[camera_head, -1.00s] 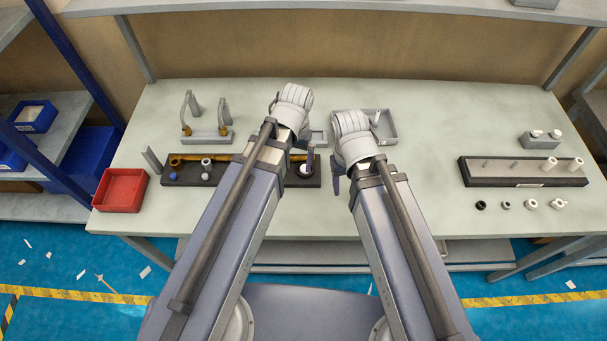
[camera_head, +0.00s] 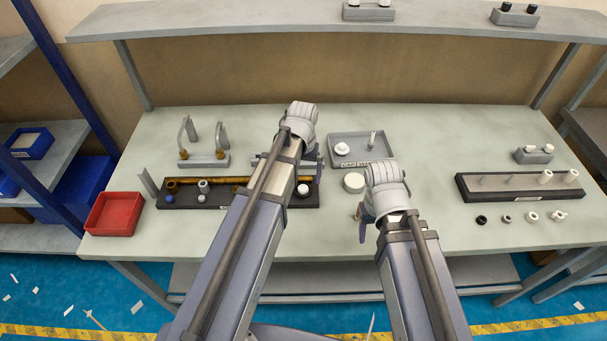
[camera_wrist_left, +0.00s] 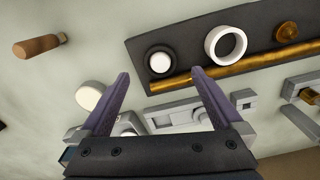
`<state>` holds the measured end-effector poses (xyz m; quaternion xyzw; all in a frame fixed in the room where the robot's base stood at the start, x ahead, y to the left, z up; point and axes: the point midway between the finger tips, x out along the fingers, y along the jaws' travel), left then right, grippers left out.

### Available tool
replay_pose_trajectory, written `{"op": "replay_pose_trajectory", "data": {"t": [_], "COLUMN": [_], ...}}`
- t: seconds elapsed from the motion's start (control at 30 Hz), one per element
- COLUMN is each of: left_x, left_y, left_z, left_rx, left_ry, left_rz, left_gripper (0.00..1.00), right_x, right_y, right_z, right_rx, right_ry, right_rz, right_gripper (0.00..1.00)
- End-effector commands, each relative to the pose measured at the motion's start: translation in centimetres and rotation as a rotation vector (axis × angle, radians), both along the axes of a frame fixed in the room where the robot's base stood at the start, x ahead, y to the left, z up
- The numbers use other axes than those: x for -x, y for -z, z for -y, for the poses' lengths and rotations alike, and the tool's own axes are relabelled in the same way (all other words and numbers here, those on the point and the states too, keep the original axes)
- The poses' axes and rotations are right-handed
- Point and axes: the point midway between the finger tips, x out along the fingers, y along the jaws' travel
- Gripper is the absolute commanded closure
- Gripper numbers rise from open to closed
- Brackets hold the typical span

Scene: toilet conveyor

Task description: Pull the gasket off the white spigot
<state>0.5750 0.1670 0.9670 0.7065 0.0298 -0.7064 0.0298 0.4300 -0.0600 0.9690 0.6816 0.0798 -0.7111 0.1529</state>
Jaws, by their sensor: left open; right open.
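A white round piece (camera_wrist_left: 159,59) with a dark ring around it sits on the dark tray (camera_wrist_left: 190,50) in the left wrist view; it also shows in the head view (camera_head: 303,190). It may be the white spigot with its gasket; I cannot tell for sure. My left gripper (camera_wrist_left: 163,78) is open and empty, its fingertips pointing toward this piece and apart from it. A white ring (camera_wrist_left: 226,45) and a brass pipe (camera_wrist_left: 240,68) are close by. My right gripper (camera_head: 364,222) is open above the table front, partly hidden by its own wrist.
A white disc (camera_head: 354,182) and a wooden-handled tool (camera_wrist_left: 40,46) lie beside the dark tray. A grey tray (camera_head: 380,152) stands behind. A red bin (camera_head: 112,214) is at left. A second dark tray (camera_head: 520,183) and several small rings are at right. Bare table lies between.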

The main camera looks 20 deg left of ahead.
Motion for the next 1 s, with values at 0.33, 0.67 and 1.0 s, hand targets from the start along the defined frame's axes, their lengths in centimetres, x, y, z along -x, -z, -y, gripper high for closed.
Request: {"op": "replay_pose_trajectory", "data": {"t": [0.33,0.67,1.0], "left_x": [0.0,0.0,0.0], "left_y": [5.0,6.1,6.1], "left_z": [0.0,0.0,0.0], "left_rx": [0.000,0.000,0.000], "left_ry": [0.001,0.000,0.000], "left_rz": [0.000,0.000,0.000], "left_gripper": [0.00,0.00,0.20], "right_x": [0.0,0.0,0.0], "right_y": [5.0,6.1,6.1], "right_z": [0.0,0.0,0.0], "right_rx": [0.000,0.000,0.000], "right_ry": [0.000,0.000,0.000], "right_rz": [0.000,0.000,0.000], "right_gripper": [0.37,0.37,0.37]}}
